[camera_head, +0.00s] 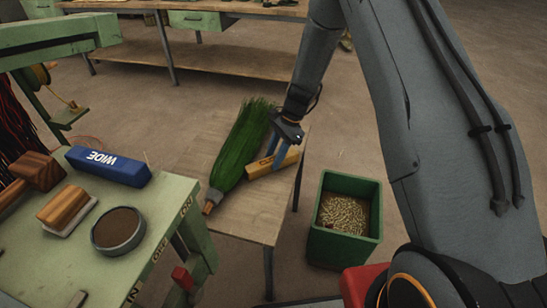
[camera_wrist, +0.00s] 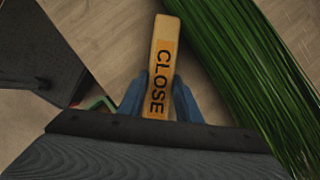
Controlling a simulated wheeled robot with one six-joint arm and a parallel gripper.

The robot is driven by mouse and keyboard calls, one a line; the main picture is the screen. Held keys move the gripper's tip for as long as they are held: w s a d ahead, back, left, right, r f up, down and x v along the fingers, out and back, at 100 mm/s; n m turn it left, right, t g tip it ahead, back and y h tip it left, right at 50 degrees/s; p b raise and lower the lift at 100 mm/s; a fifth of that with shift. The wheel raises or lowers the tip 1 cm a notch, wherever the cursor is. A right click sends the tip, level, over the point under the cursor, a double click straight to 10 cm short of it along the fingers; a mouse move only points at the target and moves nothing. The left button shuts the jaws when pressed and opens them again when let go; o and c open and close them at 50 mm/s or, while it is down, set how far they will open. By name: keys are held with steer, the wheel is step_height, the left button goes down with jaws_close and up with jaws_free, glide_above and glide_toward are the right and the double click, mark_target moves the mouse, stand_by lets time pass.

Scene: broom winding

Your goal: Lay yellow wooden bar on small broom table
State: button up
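The yellow wooden bar (camera_head: 267,164), marked CLOSE, is at the small broom table's (camera_head: 236,224) right edge. My gripper (camera_head: 285,146) reaches down over the bar from above. In the wrist view the bar (camera_wrist: 162,62) lies between my two blue fingers (camera_wrist: 161,98), which press close against both its sides. The bar is on or just above the tabletop; I cannot tell whether it touches. The green broom (camera_head: 242,142) lies on the same table just left of the bar, and it also shows at right in the wrist view (camera_wrist: 255,70).
A green bin (camera_head: 317,246) with pale pellets stands right of the small table. The green workbench (camera_head: 163,200) at left holds a blue WIDE block (camera_head: 108,166), a wooden brush (camera_head: 66,210) and a round tin (camera_head: 118,230). A long bench (camera_head: 205,60) stands behind, with open floor between.

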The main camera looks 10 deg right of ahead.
steer(key=o, duration=0.4)
steer(key=shift+o, duration=0.2)
steer(key=b+v, duration=0.1)
steer(key=v, duration=1.1)
steer(key=s+d+r+n+h, duration=0.1)
steer(key=s+d+r+n, duration=0.2)
steer(key=s, duration=0.6)
steer(key=s+d+r+n+t+h, duration=0.1)
steer(key=s+d+r+n, duration=0.1)
steer(key=s+n, duration=0.3)
steer(key=s+d+r+n+h, duration=0.2)
steer(key=s+d+r+n, duration=0.1)
steer(key=s, duration=1.1)
steer(key=shift+d+r+n+t, duration=0.35)
steer(key=shift+r+n, duration=0.3)
steer(key=shift+n, duration=0.35)
steer(key=shift+a, duration=0.1)
steer(key=shift+a+r, duration=0.25)
steer(key=shift+a, duration=0.2)
